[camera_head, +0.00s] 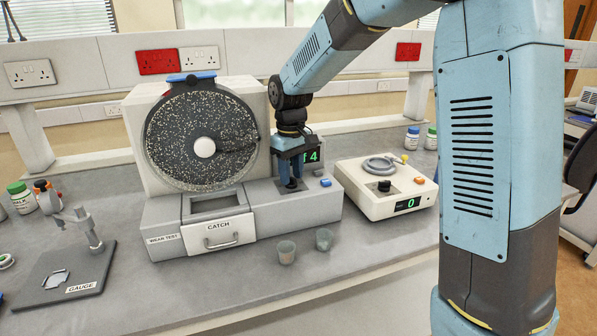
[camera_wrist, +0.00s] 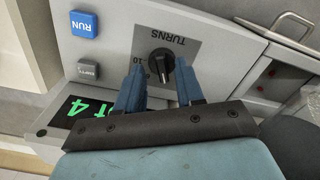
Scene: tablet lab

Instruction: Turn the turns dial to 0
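The turns dial (camera_wrist: 162,62) is a black knob on the grey panel of the wear test machine (camera_head: 160,215), beside the printed word TURNS. In the wrist view, the blue fingertips of my gripper (camera_wrist: 158,72) lie on either side of the knob, with gaps visible. My gripper is open. I cannot tell how deep the fingers reach around it. The knob's exact setting is not readable.
A blue RUN button (camera_wrist: 84,24) and a grey button (camera_wrist: 88,69) sit near the dial. The speckled drum (camera_head: 180,150) stands behind left, the CATCH drawer (camera_head: 222,236) in front. Two cups (camera_head: 287,251) stand before it. A cream device (camera_head: 378,205) reading 0 is on the right.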

